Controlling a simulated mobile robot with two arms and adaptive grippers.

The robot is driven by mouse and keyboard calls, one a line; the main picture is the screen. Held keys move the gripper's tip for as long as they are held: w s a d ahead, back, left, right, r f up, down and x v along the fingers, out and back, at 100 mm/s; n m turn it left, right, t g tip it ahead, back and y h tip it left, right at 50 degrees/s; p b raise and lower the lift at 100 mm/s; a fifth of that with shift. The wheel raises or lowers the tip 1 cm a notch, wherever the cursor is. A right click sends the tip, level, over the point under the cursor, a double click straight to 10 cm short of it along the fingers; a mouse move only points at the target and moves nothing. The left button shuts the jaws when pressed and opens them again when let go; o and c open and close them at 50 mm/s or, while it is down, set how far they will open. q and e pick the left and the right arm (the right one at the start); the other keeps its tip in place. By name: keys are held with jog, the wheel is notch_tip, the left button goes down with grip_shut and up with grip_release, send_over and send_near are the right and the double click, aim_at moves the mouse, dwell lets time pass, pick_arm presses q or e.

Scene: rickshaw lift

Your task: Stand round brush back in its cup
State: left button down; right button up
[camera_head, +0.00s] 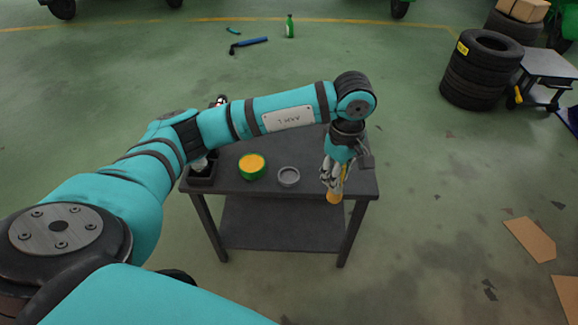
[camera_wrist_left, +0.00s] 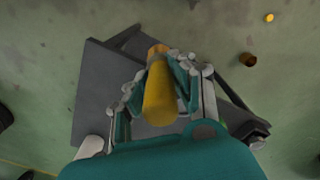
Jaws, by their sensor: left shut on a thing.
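My left gripper (camera_head: 334,186) is shut on a yellow-orange cylindrical thing, which looks like the round brush (camera_head: 334,197). It is over the right front part of the dark table (camera_head: 310,206). In the left wrist view the brush (camera_wrist_left: 160,92) sits between the fingers of the left gripper (camera_wrist_left: 160,85); the fingers partly cover it. A small round grey cup (camera_head: 288,177) stands on the table, left of the gripper and apart from it. I cannot tell whether the brush touches the table. My right gripper is not in view.
A green tin with a yellow-orange top (camera_head: 252,166) stands left of the grey cup. A black box (camera_head: 201,178) is at the table's left end, partly behind my arm. Stacked tyres (camera_head: 480,70) and a cart (camera_head: 548,68) are at the back right.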

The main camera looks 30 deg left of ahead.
pick_arm(q)
jog(key=a+f, duration=0.1)
jog(key=a, duration=0.4)
jog(key=w+a+f+b, duration=0.1)
jog(key=a+f, duration=0.1)
jog(key=a, duration=0.3)
jog(key=w+a+f, duration=0.1)
jog(key=a+f, duration=0.1)
jog(key=a, duration=0.2)
jog(key=shift+w+a, duration=0.15)
jog(key=shift+a, duration=0.25)
jog(key=c, duration=1.1)
grip_release()
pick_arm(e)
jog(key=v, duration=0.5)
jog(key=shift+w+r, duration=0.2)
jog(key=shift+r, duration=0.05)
